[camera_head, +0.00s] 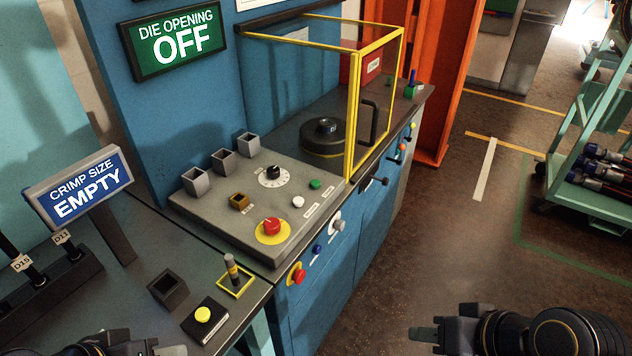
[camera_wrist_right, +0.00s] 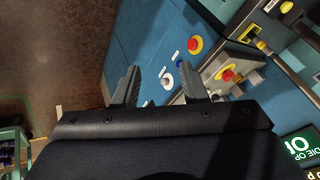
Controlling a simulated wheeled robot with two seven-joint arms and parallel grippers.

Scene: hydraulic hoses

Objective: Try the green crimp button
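The green button (camera_head: 315,184) is a small round cap near the right edge of the grey control panel (camera_head: 200,212), with a label beside it. A white button (camera_head: 298,202) sits just nearer than it, and a red mushroom button (camera_head: 272,227) on a yellow disc is nearer still. My right gripper (camera_head: 424,335) is at the lower right, over the floor, well away from the panel. Its two fingers stand apart and empty in the right wrist view (camera_wrist_right: 160,84).
A yellow-framed clear guard (camera_head: 352,115) stands behind the panel. A black knob (camera_head: 273,172) and open grey boxes (camera_head: 196,181) are on the panel. Signs read DIE OPENING OFF (camera_head: 172,40) and CRIMP SIZE EMPTY (camera_head: 82,187). A hose cart (camera_head: 590,205) stands right; floor between is clear.

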